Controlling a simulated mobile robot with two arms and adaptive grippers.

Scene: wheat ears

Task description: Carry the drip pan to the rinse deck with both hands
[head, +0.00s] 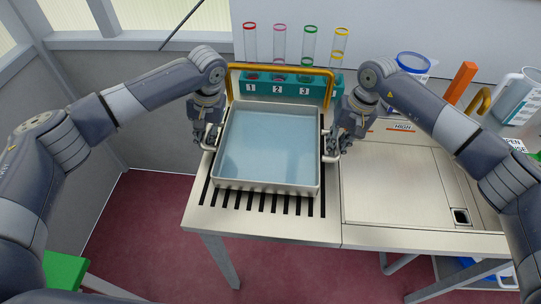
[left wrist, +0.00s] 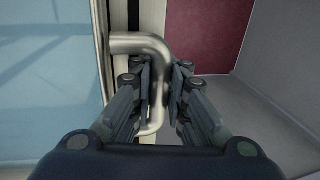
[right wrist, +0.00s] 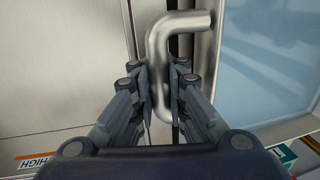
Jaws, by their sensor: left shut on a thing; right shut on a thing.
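The drip pan (head: 268,187) is a shallow square metal pan holding pale blue liquid. It sits level over the slotted rinse deck (head: 205,192) at the left part of the bench; I cannot tell whether its base touches the slots. My left gripper (head: 209,137) is shut on the pan's left handle, a bent metal bar (left wrist: 145,44) in the left wrist view. My right gripper (head: 334,146) is shut on the right handle, which shows in the right wrist view (right wrist: 180,22). The fingertips partly hide both handles.
A teal rack (head: 262,88) with several coloured-rim tubes stands behind the pan, with a yellow bar (head: 283,68) in front. The bench top (head: 400,190) to the right is clear. A pitcher (head: 515,95), an orange block (head: 461,82) and a blue-rimmed container (head: 413,62) stand at back right.

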